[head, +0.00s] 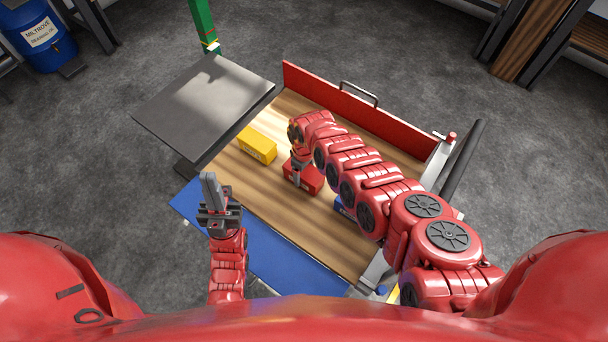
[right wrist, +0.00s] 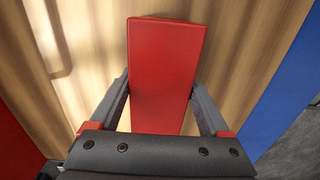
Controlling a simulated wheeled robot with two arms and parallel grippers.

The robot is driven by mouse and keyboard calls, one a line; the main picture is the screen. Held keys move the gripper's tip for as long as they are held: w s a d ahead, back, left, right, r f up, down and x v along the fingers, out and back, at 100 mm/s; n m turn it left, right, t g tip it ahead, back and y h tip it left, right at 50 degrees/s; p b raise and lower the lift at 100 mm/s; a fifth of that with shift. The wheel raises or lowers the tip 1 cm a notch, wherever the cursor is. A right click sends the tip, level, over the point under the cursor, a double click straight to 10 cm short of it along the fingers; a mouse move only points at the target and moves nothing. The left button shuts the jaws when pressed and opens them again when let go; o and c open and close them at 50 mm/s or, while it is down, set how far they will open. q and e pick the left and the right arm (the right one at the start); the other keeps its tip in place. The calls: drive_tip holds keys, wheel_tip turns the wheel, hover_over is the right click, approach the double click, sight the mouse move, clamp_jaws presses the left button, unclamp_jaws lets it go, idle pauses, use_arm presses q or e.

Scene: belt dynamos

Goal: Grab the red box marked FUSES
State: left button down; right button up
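A red box (head: 304,179) lies on the wooden surface below my right gripper (head: 298,166). In the right wrist view the red box (right wrist: 166,65) shows a plain red face, with no lettering visible. The two fingers of my right gripper (right wrist: 159,80) stand on either side of it, tips at or very near its sides. Whether they press on it cannot be told. The box shows no clear lift off the surface. My left gripper (head: 213,192) is over the blue front edge, away from the box; its finger opening is unclear.
A yellow box (head: 257,145) lies left of the red box. A blue box (head: 342,207) is partly hidden behind my right arm. A red wall (head: 345,100) with a handle bounds the back. A grey raised plate (head: 203,105) stands at left.

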clamp_jaws()
idle(0.4)
